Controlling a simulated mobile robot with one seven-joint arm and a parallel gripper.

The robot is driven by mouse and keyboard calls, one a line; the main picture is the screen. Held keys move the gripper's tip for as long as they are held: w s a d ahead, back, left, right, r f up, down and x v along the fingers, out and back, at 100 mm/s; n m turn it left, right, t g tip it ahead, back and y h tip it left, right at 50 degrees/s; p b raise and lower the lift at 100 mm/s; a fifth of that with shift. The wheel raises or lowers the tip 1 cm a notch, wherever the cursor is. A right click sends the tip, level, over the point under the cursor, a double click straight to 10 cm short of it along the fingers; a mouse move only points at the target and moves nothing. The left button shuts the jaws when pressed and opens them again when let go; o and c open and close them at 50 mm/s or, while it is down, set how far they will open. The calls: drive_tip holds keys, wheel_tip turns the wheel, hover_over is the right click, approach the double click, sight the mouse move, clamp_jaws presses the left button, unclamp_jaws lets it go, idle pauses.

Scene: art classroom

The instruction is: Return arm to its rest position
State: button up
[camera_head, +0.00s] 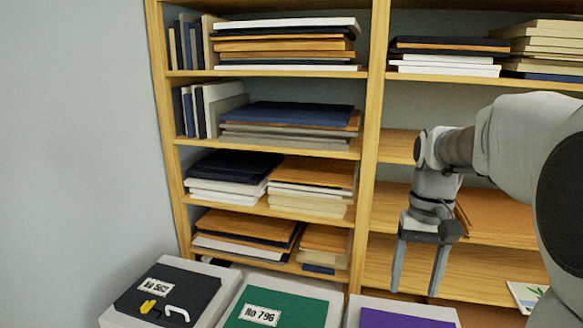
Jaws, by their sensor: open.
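My gripper (417,268) hangs from my arm at the right of the head view, fingers pointing down. Its two fingers are apart, with nothing between them. It is in front of the right column of the wooden shelf unit (376,130), at the height of its lower shelves. My arm comes in from the right edge and covers part of these shelves.
Shelves hold stacked folders and boards (285,45). Along the bottom stand a dark-topped box (190,285) labelled No 562, a green-topped one (300,308) labelled No 796, and a purple-topped one (400,318) below my gripper. A bare wall (75,130) is at left.

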drive_tip(key=s+a+n+t, duration=0.1)
drive_tip(key=s+a+t, duration=0.2)
drive_tip(key=s, duration=0.4)
drive_tip(key=s+a+r+n+t, duration=0.1)
drive_tip(key=s+a+t, duration=0.2)
drive_tip(key=s, duration=0.4)
drive_tip(key=shift+a+t+h, duration=0.3)
drive_tip(key=shift+a+t, duration=0.1)
drive_tip(key=shift+a, duration=0.45)
drive_tip(key=shift+d, duration=0.1)
